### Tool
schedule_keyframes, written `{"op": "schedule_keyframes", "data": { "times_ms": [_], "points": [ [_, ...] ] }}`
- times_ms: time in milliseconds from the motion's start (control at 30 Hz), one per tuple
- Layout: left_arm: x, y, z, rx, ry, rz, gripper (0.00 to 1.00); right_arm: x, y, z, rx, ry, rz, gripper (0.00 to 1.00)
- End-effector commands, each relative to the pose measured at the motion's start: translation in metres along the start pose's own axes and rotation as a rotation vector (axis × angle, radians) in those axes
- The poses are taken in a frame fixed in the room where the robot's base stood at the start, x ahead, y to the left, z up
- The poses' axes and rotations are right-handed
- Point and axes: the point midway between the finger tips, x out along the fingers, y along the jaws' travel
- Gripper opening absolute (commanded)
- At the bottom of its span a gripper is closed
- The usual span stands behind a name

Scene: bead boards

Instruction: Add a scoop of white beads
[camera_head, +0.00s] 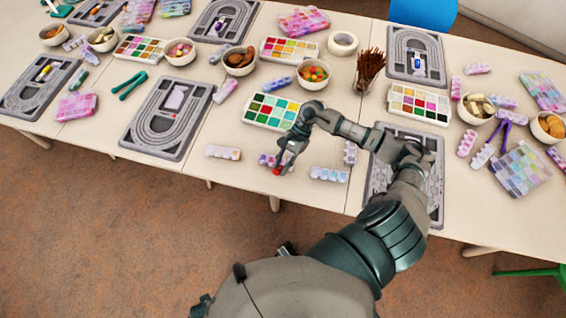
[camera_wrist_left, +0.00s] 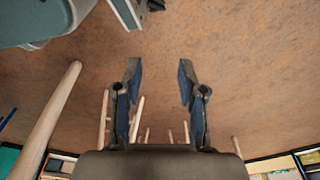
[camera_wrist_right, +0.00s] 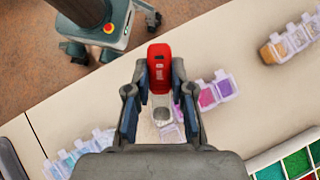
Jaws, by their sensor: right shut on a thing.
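My right gripper (camera_head: 283,163) is shut on a small red-handled scoop (camera_wrist_right: 160,68), at the front edge of the table. In the right wrist view the scoop sits between the fingertips (camera_wrist_right: 159,92), with a greyish cup end toward the palm. A strip of small bead boxes (camera_wrist_right: 208,97) lies under it, with purple, pink and whitish compartments; the fingers hide part of it. The whitish compartment (camera_wrist_right: 147,128) is just below the cup. I cannot tell whether the cup touches the beads or holds any. My left gripper (camera_wrist_left: 160,70) is open and empty above the floor.
Other bead strips (camera_head: 329,174) and (camera_head: 222,152) lie on either side. A paint-like bead palette (camera_head: 271,112) stands behind. A grey bead board (camera_head: 435,207) lies under my right arm, and another (camera_head: 170,118) at left. Bowls, brushes (camera_head: 369,65) and boxes fill the back.

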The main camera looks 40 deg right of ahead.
Motion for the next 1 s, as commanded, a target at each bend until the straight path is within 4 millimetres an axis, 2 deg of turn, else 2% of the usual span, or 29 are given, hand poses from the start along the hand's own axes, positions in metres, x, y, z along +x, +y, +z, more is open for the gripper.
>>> {"op": "schedule_keyframes", "data": {
  "times_ms": [500,1000],
  "points": [
    [0.033,0.001,0.045,0.008,-0.024,0.003,0.4,0.011,0.0,0.004,-0.003,0.169,0.003,0.0],
    [0.05,0.002,0.098,0.015,-0.048,0.003,0.4,0.025,0.0,0.006,-0.005,0.354,0.003,0.0]
  ]
}}
